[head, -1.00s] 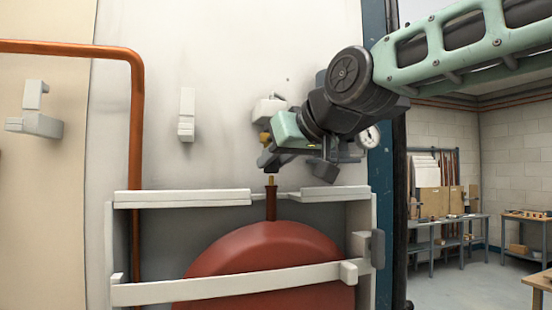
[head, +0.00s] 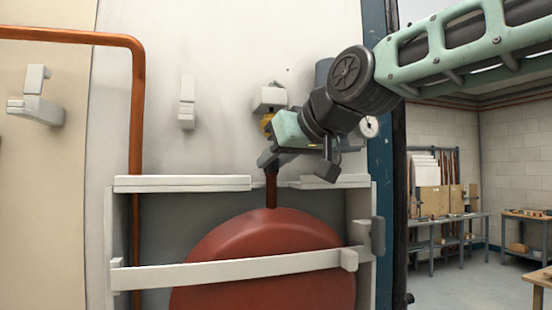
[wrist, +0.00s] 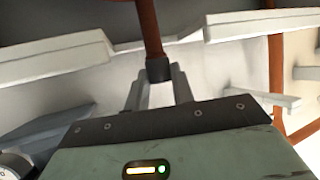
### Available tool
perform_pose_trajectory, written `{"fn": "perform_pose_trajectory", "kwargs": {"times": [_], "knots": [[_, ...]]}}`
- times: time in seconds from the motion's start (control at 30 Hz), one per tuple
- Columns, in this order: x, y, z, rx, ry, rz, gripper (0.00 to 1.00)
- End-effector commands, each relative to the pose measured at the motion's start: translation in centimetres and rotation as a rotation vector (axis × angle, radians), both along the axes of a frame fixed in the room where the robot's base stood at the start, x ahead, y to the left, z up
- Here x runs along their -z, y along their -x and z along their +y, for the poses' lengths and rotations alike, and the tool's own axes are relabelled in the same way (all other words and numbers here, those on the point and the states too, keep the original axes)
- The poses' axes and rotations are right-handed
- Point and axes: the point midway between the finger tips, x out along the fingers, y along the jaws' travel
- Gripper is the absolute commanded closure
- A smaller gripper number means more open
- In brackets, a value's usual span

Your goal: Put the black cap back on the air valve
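The red vessel (head: 262,240) stands in a pale frame, with a brown-red stem (head: 271,188) rising from its top. My gripper (head: 266,160) is at the upper end of this stem and hides the brass valve tip in the head view. In the wrist view the black cap (wrist: 158,69) sits at the end of the stem (wrist: 149,28), in line with it. The two fingers of my gripper (wrist: 158,76) lie on either side of the cap and appear closed on it. Whether the cap is fully seated cannot be told.
The frame's pale top rails (head: 182,184) flank the stem closely, and a pale crossbar (head: 225,269) runs before the vessel. A copper pipe (head: 137,120) is on the left. A white fitting (head: 269,98) and a gauge (head: 369,127) are near my gripper.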

Motion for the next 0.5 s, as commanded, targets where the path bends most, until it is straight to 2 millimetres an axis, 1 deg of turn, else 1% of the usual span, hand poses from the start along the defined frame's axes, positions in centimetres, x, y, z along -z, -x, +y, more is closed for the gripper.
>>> {"fn": "perform_pose_trajectory", "kwargs": {"times": [0.03,0.07,0.1,0.37,0.5], "knots": [[-0.01,0.00,0.00,0.000,0.000,0.000,0.62],[-0.01,-0.01,-0.01,0.000,0.000,0.000,0.54],[-0.01,-0.01,-0.01,0.000,0.000,0.000,0.51],[-0.03,0.06,-0.05,0.000,0.000,0.000,0.51],[-0.47,0.92,-0.72,0.001,-0.002,-0.003,0.51]]}}
